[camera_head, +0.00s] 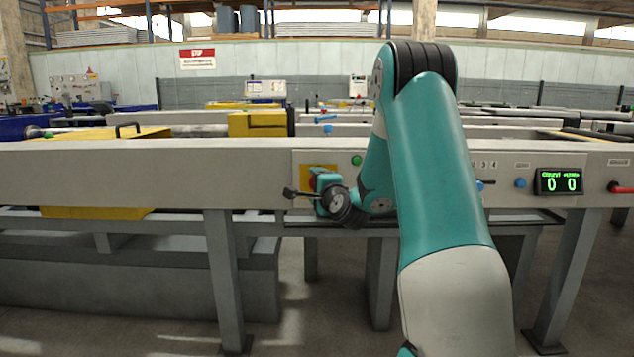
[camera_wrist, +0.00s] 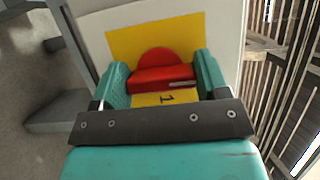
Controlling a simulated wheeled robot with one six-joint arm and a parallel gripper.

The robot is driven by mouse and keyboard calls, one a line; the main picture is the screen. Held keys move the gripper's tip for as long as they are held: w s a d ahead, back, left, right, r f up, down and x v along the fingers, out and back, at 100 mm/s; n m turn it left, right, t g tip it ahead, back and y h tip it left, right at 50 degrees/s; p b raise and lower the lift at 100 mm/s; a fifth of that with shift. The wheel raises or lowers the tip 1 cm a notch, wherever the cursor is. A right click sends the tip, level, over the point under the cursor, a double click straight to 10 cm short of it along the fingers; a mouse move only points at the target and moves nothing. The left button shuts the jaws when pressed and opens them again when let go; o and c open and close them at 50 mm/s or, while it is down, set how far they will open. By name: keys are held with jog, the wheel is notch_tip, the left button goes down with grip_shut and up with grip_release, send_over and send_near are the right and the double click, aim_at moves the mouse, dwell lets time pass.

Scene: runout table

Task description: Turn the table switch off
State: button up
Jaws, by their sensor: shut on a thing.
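The table switch is a red rotary knob (camera_wrist: 160,75) on a yellow plate (camera_wrist: 125,43) in the wrist view. A "1" is printed on the yellow just below the knob in that view. My gripper (camera_wrist: 163,80) has one teal finger on each side of the knob's red handle bar and is shut on it. In the head view my gripper (camera_head: 322,190) is at the front panel of the table. There it covers most of the knob, and part of the yellow plate (camera_head: 318,168) shows above it.
The grey runout table (camera_head: 120,172) spans the view. Its panel has a green button (camera_head: 356,160), a blue button (camera_head: 520,183), a lit counter display (camera_head: 559,182) reading 0 0 and a red-handled lever (camera_head: 619,188). My arm hides the middle of the panel.

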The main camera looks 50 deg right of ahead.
dwell(0.6)
jog(key=o, duration=0.9)
jog(key=shift+o, duration=0.2)
jog(key=b+v, duration=1.3)
jog(key=v, duration=0.4)
jog(key=shift+s, duration=0.25)
